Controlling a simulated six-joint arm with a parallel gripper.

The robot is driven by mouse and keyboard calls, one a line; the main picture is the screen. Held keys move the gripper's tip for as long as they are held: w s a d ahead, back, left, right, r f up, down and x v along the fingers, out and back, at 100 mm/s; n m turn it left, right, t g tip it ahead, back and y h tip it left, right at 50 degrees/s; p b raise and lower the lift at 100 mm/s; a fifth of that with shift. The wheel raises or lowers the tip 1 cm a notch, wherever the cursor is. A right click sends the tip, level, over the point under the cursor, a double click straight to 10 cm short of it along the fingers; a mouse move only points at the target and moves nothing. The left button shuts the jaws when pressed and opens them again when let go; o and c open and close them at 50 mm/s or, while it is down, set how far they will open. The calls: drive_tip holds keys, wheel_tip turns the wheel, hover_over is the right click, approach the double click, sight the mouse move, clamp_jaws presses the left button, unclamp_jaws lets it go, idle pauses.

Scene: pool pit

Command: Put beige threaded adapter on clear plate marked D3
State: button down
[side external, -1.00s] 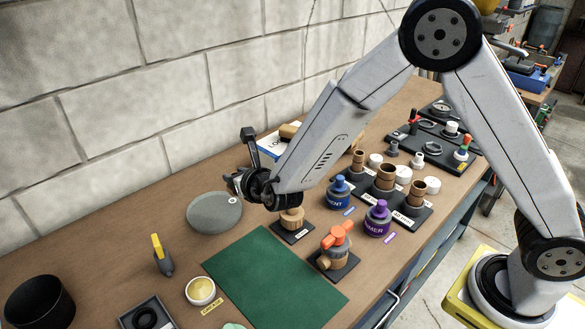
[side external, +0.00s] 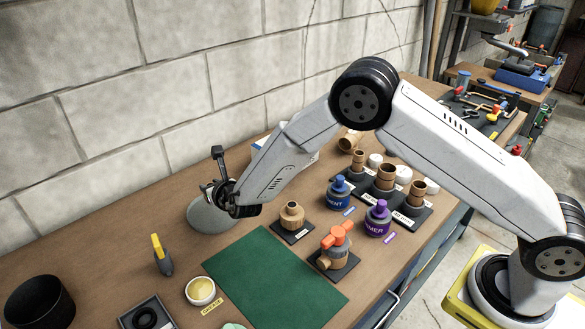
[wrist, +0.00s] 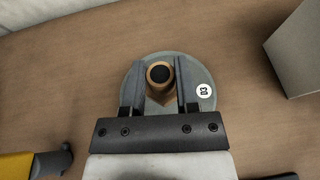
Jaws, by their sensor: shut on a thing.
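The beige threaded adapter (wrist: 160,76) is a tan tube with a dark bore and a wider lower part. It stands between the fingers of my gripper (wrist: 160,66), which is shut on it. In the wrist view it shows over the round grey plate (wrist: 196,72), whose white label reads D3. In the side view my gripper (side external: 232,205) is over the plate (side external: 204,222) and hides its right part. The adapter is not clearly visible in that view. I cannot tell whether it touches the plate.
A similar tan fitting (side external: 292,214) sits on a black stand to the right. A yellow-topped tool (side external: 162,254) stands in front, left of a green mat (side external: 270,275). A box (wrist: 297,50) is right in the wrist view. An orange-handled valve (side external: 337,240) stands beyond the mat.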

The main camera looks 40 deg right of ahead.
drive_tip(key=shift+f, duration=0.1)
drive_tip(key=shift+w+a+f, duration=0.1)
drive_tip(key=shift+w+f, duration=0.2)
drive_tip(key=shift+f, duration=1.45)
drive_tip(key=shift+f, duration=0.15)
drive_tip(key=shift+c, duration=1.8)
unclamp_jaws()
drive_tip(key=d+v, duration=0.1)
drive_tip(key=v, duration=1.1)
drive_tip(key=shift+a, duration=0.45)
